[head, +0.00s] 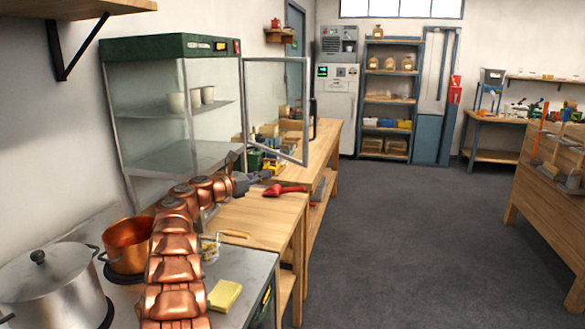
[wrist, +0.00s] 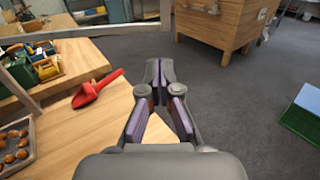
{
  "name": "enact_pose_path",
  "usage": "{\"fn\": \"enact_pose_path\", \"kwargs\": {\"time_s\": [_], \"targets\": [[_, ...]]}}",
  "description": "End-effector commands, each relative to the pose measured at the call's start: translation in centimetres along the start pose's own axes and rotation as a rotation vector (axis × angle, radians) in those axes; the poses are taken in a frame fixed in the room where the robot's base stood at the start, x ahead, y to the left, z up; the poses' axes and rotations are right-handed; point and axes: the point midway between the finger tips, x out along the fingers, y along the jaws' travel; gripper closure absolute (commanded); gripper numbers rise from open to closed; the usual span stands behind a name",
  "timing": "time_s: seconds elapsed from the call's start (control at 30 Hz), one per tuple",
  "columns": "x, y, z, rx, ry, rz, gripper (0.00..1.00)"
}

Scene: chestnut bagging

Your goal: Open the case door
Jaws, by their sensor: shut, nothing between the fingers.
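The glass case with a green top (head: 165,47) stands on the left in the head view. Its metal-framed glass door (head: 306,105) is swung out to the right, standing well open. Part of a pale frame bar (wrist: 75,31) crosses the upper left of the wrist view; it looks like the door's lower rail. My gripper (head: 257,178) is below the door, in front of the case and above the wooden counter. In the wrist view my gripper (wrist: 160,68) has its fingertips together, with nothing between them. I see no contact between gripper and door.
Pale cups (head: 196,98) stand on the case shelf. A red scoop (head: 287,190) lies on the wooden counter (head: 265,212) near my gripper. A copper pot (head: 128,246) and a steel pot (head: 50,285) are at the front left.

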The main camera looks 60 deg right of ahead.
Motion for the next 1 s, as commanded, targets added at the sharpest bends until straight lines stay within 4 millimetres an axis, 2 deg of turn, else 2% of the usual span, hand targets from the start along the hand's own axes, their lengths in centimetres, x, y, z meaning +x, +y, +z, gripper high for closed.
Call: {"fn": "enact_pose_path", "kwargs": {"time_s": [0.5,1.0], "targets": [[6.5,0.0,0.3,-0.005,-0.002,0.000,1.00],[11.8,0.2,0.2,-0.006,-0.001,0.005,1.00]]}}
